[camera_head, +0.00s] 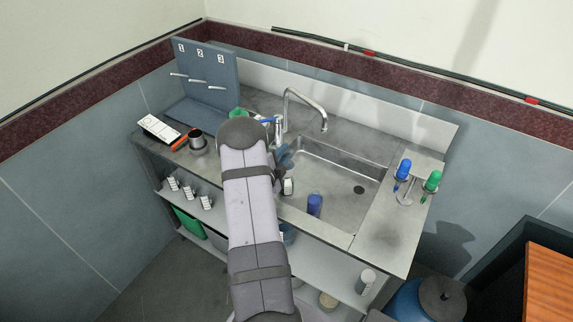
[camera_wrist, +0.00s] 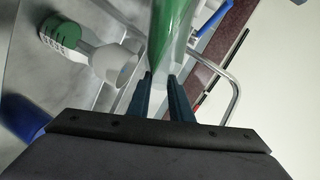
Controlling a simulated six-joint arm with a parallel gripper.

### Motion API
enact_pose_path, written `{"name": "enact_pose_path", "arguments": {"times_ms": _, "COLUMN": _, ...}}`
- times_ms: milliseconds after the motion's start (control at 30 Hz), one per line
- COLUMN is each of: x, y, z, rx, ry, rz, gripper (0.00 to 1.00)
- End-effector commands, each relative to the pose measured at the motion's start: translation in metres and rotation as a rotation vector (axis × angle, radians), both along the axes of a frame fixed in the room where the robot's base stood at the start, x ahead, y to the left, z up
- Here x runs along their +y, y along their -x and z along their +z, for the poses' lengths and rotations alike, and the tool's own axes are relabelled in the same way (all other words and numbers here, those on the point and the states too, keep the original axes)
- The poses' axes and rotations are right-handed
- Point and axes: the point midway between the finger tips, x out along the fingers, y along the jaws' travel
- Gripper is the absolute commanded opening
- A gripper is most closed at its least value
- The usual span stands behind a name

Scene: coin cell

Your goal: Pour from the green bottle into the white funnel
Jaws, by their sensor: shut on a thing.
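In the wrist view, my gripper (camera_wrist: 162,97) has its two dark blue fingers on either side of the narrow end of the green bottle (camera_wrist: 172,32), which runs out of the picture at the top. The white funnel (camera_wrist: 113,62) lies to the left of the fingers, apart from the bottle in the picture. A white container with a green part (camera_wrist: 62,36) adjoins the funnel. In the head view, my gripper (camera_head: 284,158) is by the left side of the sink, partly hidden by my arm. I cannot make out the funnel there.
The metal sink (camera_head: 350,172) holds a blue cylinder (camera_head: 315,205). The tap (camera_head: 305,105) arches behind my gripper. A stand at the right carries blue (camera_head: 403,170) and green (camera_head: 433,181) items. A numbered grey panel (camera_head: 205,65) stands at the back left. The right counter front is clear.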

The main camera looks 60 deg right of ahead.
Motion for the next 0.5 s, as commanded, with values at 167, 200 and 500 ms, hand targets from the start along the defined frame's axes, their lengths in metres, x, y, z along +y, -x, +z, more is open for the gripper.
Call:
{"name": "enact_pose_path", "arguments": {"times_ms": 167, "x": -0.0005, "y": 0.0003, "z": 0.0010, "rx": -0.011, "ry": -0.001, "rz": 0.000, "gripper": 0.00}}
{"name": "enact_pose_path", "arguments": {"times_ms": 200, "x": -0.0005, "y": 0.0003, "z": 0.0010, "rx": -0.013, "ry": -0.001, "rz": -0.001, "gripper": 0.00}}
{"name": "enact_pose_path", "arguments": {"times_ms": 500, "x": -0.0007, "y": 0.0003, "z": 0.0011, "rx": -0.031, "ry": -0.006, "rz": -0.001, "gripper": 0.00}}
